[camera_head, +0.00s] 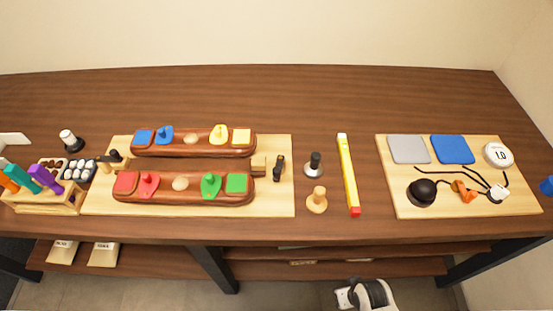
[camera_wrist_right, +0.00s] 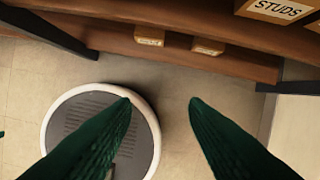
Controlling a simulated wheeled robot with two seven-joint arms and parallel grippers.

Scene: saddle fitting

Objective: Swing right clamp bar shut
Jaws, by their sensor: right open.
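The right clamp bar (camera_head: 279,168) is a small dark piece at the right end of the wooden fixture board (camera_head: 276,203). It stands apart from the long red-brown wooden body with coloured pads, near a short wooden tongue (camera_head: 259,166). Its exact angle is too small to tell. A second dark clamp (camera_head: 115,156) is at the left end. My right gripper (camera_wrist_right: 160,103) is open and empty, its two dark green fingers wide apart over the floor. In the head view my right arm (camera_head: 366,293) shows low, in front of the table. My left gripper is not seen.
Right of the board stand a black-topped peg (camera_head: 314,164), a wooden peg (camera_head: 317,200) and a yellow level-like bar (camera_head: 347,175). A second board (camera_head: 470,207) lies farther right. A lower shelf (camera_head: 340,268) runs under the table edge. The back of the table is clear.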

